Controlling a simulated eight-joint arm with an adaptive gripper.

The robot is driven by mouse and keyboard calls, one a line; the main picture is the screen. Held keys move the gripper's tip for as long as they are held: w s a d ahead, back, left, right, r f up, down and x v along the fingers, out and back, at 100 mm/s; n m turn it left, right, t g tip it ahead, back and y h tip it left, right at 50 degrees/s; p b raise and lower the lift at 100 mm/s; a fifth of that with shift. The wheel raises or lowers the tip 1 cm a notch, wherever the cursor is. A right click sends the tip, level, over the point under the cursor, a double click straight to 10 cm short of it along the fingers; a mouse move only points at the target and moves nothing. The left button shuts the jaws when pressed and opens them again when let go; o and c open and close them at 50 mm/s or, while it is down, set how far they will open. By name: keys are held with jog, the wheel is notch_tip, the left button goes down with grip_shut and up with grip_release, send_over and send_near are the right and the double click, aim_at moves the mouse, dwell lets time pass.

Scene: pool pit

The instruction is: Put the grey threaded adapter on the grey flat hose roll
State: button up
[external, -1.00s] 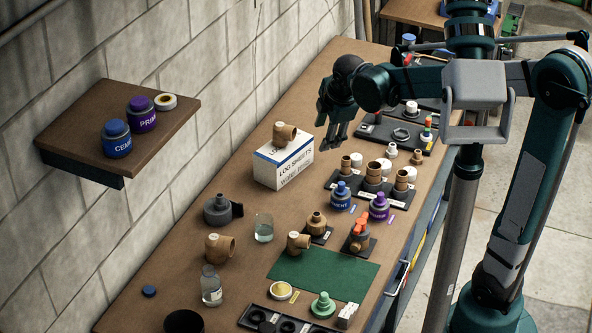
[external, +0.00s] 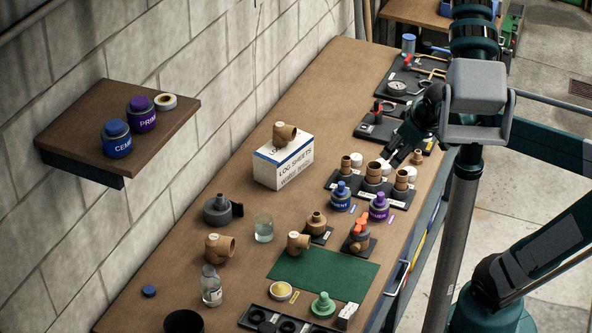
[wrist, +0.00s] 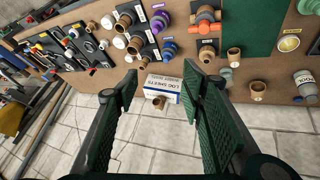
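A dark grey roll with a short flat tail, which looks like the grey flat hose roll (external: 217,210), lies on the bench left of the glass jar. I cannot surely pick out a grey threaded adapter; the small threaded-looking fitting (external: 316,221) on a black plate looks tan. My gripper (external: 392,158) is over the far right part of the bench, beside the white caps and tan fittings, partly hidden by my arm. In the wrist view my gripper (wrist: 160,97) has its two green-padded fingers wide apart with nothing held between them.
A log-sheets box (external: 284,163) with a tan elbow (external: 284,133) on top stands mid-bench. A glass jar (external: 264,228), a bottle (external: 211,286) and more elbows stand near the roll. The green mat (external: 325,272) is mostly bare. A wall shelf (external: 75,145) overhangs at left.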

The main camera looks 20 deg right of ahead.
jog(key=s+d+f+m, duration=0.2)
jog(key=s+d+m, duration=0.2)
jog(key=s, duration=0.3)
jog(key=shift+f+m+t, duration=0.35)
jog(key=shift+m+t, duration=0.05)
jog(key=shift+m, duration=0.5)
jog(key=shift+d, duration=0.1)
jog(key=shift+f+b, duration=2.15)
jog(key=shift+b, duration=0.05)
